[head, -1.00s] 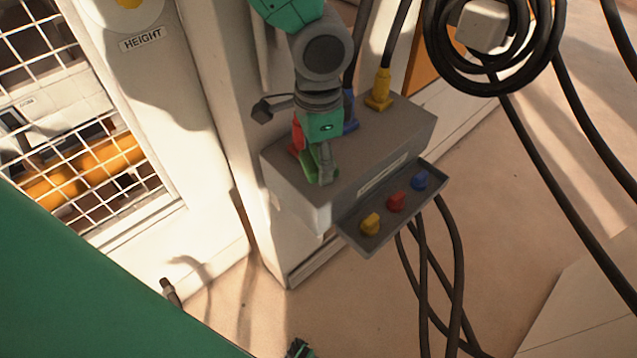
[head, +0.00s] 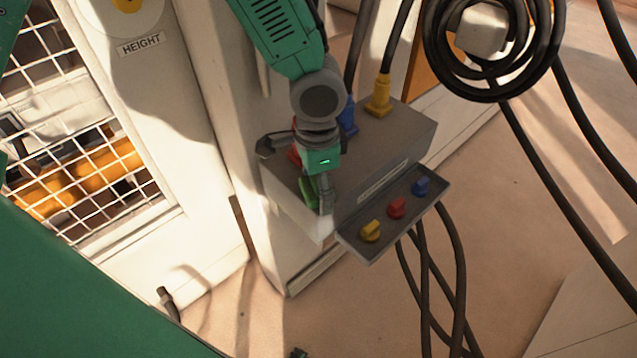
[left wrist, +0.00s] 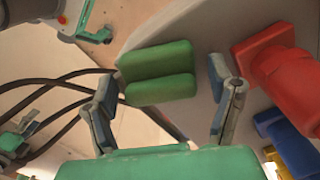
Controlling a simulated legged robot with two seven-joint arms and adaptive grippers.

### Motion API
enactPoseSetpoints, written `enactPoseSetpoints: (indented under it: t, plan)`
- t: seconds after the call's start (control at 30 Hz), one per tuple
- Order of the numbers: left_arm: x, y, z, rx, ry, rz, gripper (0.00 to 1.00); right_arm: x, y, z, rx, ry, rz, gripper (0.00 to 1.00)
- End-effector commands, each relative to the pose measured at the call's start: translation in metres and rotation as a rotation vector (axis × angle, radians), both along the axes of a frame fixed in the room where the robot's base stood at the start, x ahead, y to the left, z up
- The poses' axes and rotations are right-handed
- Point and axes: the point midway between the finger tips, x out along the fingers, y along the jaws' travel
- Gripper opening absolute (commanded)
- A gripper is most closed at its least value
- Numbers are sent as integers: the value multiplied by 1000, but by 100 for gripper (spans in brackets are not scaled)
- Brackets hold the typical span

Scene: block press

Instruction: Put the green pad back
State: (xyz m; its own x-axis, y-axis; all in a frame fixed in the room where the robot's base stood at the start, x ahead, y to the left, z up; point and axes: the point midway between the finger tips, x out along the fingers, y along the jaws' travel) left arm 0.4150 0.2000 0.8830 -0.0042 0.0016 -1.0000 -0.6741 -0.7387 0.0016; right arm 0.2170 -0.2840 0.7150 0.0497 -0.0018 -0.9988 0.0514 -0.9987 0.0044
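The green pad (left wrist: 160,72) shows in the left wrist view as two rounded green bars side by side, at the edge of the grey box top. In the head view the green pad (head: 308,191) is partly hidden by my left gripper (head: 326,192), which is at the box's near left corner. In the left wrist view my left gripper (left wrist: 162,82) is open. Its fingers stand on either side of the pad, with visible gaps. Whether the pad rests fully on the box I cannot tell. A small dark and green tip at the head view's bottom edge may be my right gripper (head: 298,353).
The grey box (head: 400,135) carries red (left wrist: 275,62), blue (head: 347,118) and yellow (head: 379,98) plugs. A tray (head: 352,242) on its front holds yellow, red and blue pieces. Black cables (head: 455,270) hang below and right. A wire mesh panel (head: 85,165) stands left.

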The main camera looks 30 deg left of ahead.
Motion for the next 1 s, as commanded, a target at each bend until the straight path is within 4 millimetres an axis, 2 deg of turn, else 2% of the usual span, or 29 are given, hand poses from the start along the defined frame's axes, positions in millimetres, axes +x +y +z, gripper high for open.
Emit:
enactPoseSetpoints:
  t: [0.27,0.37,0.7,0.83,1.0]
  plan:
    - [0,0,7,-1,-2,1,75,0,0,2,0,0,0,56]
    - [1,0,21,-1,-4,2,75,0,0,5,0,0,0,56]
    - [2,0,94,-1,-4,2,75,0,0,18,0,0,0,56]
    - [2,0,112,-1,-2,1,75,0,0,21,0,0,0,56]
    - [1,0,122,0,0,2,75,0,0,22,0,0,0,56]
